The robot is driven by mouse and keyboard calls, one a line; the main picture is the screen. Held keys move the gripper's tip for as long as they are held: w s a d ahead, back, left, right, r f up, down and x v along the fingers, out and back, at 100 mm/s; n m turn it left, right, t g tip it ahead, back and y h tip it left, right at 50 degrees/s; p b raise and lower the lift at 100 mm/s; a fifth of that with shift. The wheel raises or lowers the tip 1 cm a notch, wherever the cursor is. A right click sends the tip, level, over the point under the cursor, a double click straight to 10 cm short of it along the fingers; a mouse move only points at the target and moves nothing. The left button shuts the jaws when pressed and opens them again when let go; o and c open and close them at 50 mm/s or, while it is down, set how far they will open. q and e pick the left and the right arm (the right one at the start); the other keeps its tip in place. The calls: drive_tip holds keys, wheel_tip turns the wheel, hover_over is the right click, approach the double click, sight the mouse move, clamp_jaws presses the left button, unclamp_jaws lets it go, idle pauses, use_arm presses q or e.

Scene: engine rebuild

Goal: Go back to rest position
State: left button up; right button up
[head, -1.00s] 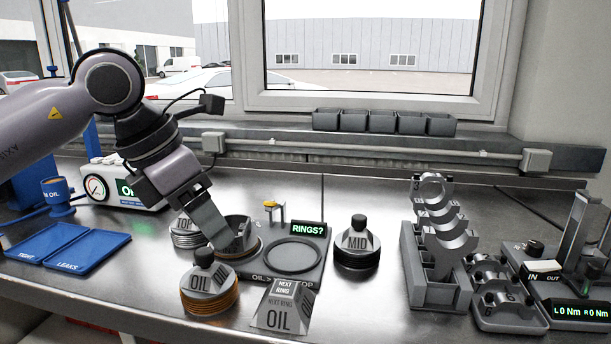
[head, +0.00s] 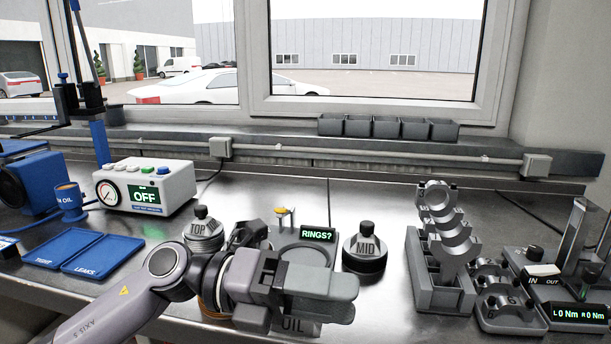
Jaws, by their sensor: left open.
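My left gripper (head: 318,290) is low over the front middle of the bench, pointing right, with its jaws open and nothing seen between them. My left arm comes in from the lower left. The gripper and wrist cover most of the ring stand and the OIL spool, and much of the block marked OIL (head: 292,327). The TOP spool (head: 203,232) stands behind my wrist. The MID spool (head: 365,247) stands upright to the right of the gripper, apart from it. The RINGS? display (head: 318,234) shows behind the gripper. My right gripper is not in view.
A gauge box (head: 165,188) reading OFF and blue TIGHT and LEAKS trays (head: 103,252) are at left. A grey rack of bearing pieces (head: 440,296) and a torque display (head: 578,312) are at right. Grey bins (head: 387,128) line the sill. Bench behind MID is clear.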

use_arm(q)
drive_tip(key=w+a+f+n+t+y+p, duration=0.1)
drive_tip(key=w+a+f+n+t+y, duration=0.2)
drive_tip(key=a+f+n+t, duration=0.7)
drive_tip(key=w+a+f+n+t+y+p, duration=0.3)
drive_tip(key=n+t, duration=0.8)
drive_tip(key=n, duration=1)
drive_tip(key=s+a+f+n+g+y, duration=0.3)
drive_tip(key=s+f, duration=0.5)
drive_tip(key=f, duration=0.3)
drive_tip(key=s+a+f+n+g+y, duration=0.4)
drive_tip(key=s+a+f+n+y, duration=0.2)
drive_tip(key=f, duration=0.6)
drive_tip(key=s+a+n, duration=0.1)
drive_tip(key=s, duration=0.1)
drive_tip(key=shift+s, duration=0.3)
